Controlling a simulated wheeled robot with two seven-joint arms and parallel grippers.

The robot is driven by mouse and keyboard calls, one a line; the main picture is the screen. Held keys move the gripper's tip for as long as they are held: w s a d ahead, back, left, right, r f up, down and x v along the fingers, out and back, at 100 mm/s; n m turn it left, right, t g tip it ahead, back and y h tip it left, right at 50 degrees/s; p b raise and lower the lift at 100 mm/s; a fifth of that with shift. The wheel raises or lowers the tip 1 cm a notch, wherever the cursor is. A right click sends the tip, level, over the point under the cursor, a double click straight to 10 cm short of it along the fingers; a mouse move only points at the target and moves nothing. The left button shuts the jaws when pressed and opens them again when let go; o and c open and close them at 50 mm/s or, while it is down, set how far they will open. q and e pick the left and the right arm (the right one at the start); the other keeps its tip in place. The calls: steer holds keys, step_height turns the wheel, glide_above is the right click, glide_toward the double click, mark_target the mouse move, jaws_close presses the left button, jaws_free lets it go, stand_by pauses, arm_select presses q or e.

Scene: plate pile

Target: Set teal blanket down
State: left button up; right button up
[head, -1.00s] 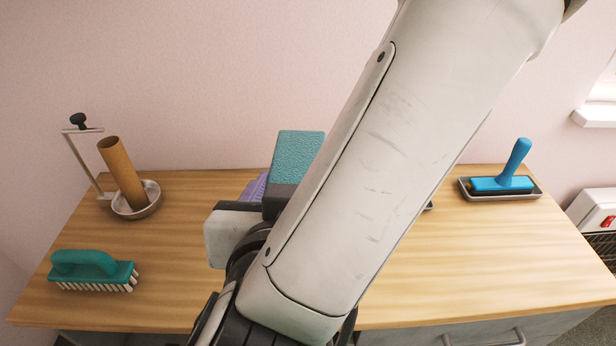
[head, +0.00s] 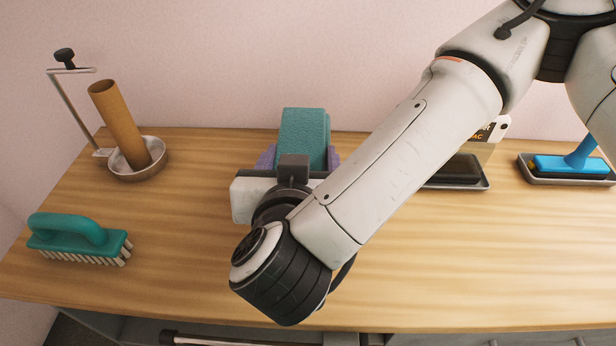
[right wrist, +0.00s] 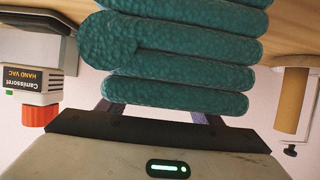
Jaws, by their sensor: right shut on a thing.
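The folded teal blanket (head: 304,136) is at the back middle of the worktop in the head view. Its stacked rounded folds (right wrist: 180,50) fill the upper middle of the right wrist view. My right gripper (head: 294,168) is shut on the blanket at its near side; the fingertips are mostly hidden. A purple thing (head: 333,157) shows on both sides of the blanket, low down, largely covered by it and the gripper. I cannot tell whether the blanket touches it. My left gripper is not in view.
A teal brush (head: 80,238) lies front left. A brown tube (head: 118,125) leans in a metal bowl (head: 153,172) back left. Right of the blanket, partly behind my arm, is a dark-topped tray (head: 482,184). A blue-handled tool (head: 575,162) rests far right. The front right worktop is clear.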

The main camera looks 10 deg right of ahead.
steer(key=shift+f, duration=2)
steer(key=shift+f+b, duration=0.25)
steer(key=shift+b, duration=0.05)
steer(key=o, duration=1.5)
